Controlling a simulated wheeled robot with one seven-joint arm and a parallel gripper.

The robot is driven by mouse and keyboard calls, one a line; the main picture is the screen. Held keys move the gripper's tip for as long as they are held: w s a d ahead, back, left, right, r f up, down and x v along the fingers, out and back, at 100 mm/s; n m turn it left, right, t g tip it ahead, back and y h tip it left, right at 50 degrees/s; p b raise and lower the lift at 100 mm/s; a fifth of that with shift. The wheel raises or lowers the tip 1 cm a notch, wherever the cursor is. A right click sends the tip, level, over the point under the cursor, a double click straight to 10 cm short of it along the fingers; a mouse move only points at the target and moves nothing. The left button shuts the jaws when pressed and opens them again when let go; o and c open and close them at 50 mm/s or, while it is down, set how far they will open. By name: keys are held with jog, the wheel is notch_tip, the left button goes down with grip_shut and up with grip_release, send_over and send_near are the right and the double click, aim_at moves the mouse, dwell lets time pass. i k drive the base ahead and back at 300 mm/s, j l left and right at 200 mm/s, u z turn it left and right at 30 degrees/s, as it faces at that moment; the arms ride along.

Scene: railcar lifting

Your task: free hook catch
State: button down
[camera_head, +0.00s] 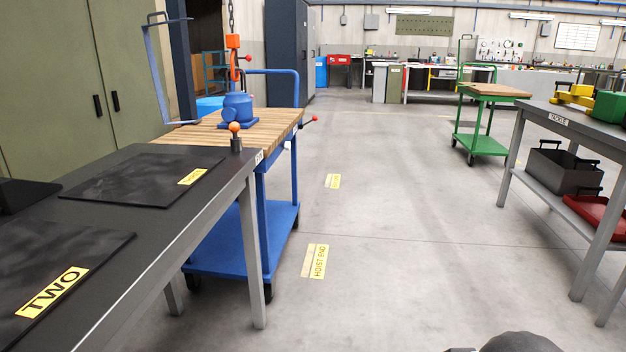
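An orange hoist hook (234,66) hangs below an orange block (232,41) on a dark chain (231,16), at upper left. It hangs above a blue machine part (237,108) on a wood-topped blue cart (262,124). I cannot tell whether the hook touches a lifting part there, and its catch is too small to make out. My gripper is not in view. A dark rounded part at the bottom edge looks like my own arm.
A dark table (150,225) with mats marked "TWO" fills the left; a short orange-knobbed lever (235,136) stands at its far corner. A table marked "TACKLE" (560,122) stands right, a green cart (484,120) beyond. The floor (400,220) between is clear, with a "HOIST END" label (316,262).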

aim_at(248, 57)
jog(key=i+u, duration=0.1)
jog(key=i, duration=0.7)
jog(key=i+l, duration=0.15)
jog(key=i, duration=0.6)
jog(key=i+l+u, duration=0.15)
jog(key=i, duration=0.65)
jog(key=i+l+u, duration=0.15)
jog(key=i, duration=0.15)
jog(key=i+u, duration=0.2)
jog(key=i, duration=0.15)
